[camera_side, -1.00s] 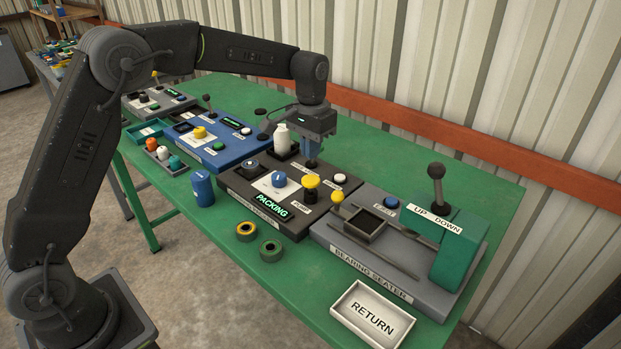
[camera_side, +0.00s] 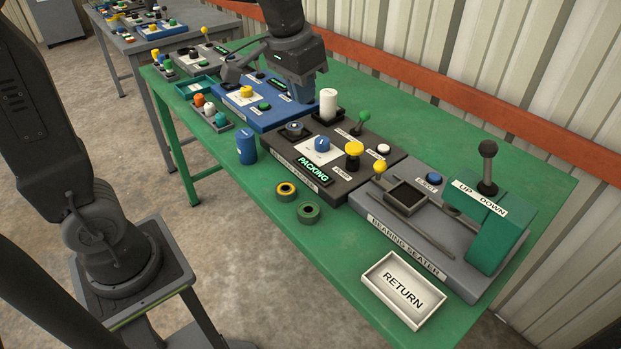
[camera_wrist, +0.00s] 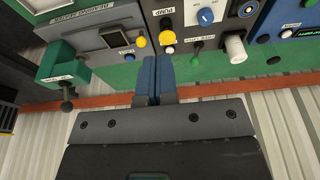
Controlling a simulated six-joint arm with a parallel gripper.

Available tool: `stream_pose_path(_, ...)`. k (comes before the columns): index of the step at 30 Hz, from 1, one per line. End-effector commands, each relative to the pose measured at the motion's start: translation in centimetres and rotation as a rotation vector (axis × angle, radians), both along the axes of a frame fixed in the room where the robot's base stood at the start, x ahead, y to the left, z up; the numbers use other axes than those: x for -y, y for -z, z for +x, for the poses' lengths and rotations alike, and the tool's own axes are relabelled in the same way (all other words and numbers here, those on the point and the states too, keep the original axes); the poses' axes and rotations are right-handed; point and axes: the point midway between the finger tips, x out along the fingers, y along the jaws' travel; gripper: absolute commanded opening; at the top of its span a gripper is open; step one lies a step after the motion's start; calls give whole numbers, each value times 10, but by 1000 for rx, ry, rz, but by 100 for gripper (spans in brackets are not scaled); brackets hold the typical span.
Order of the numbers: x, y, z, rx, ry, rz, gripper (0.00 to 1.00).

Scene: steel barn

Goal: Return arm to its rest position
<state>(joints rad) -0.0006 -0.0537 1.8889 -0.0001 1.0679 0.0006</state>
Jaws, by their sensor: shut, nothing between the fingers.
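My gripper (camera_wrist: 151,68) is shut and empty; its two blue fingers lie side by side in the wrist view. In the side view my gripper (camera_side: 240,68) is raised and tilted at the top, over the far part of the bench near the blue station (camera_side: 265,108). The lever also shows in the wrist view (camera_wrist: 196,50).
The bearing seater (camera_side: 420,240) with its green press (camera_side: 490,230) stands at the near right of the green table (camera_side: 350,245). A RETURN tray (camera_side: 405,290), two rings (camera_side: 309,212) and a blue canister (camera_side: 246,150) are on the table. The ribbed wall (camera_side: 480,60) runs behind it.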

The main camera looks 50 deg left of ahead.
Motion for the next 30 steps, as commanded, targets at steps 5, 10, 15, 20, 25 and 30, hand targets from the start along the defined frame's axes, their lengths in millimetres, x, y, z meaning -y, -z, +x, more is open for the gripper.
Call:
stream_pose_path(5, 0, -8, -70, 101, 0, 0, 0)
stream_pose_path(10, 0, 3, -123, 185, 0, 0, 0)
stream_pose_path(15, 0, 19, -155, 237, 0, 0, 0)
stream_pose_path(20, 0, 25, -164, 254, 0, 0, 0)
stream_pose_path(25, 0, 26, -165, 254, 0, 0, 0)
stream_pose_path(30, 0, 25, -164, 253, 0, 0, 0)
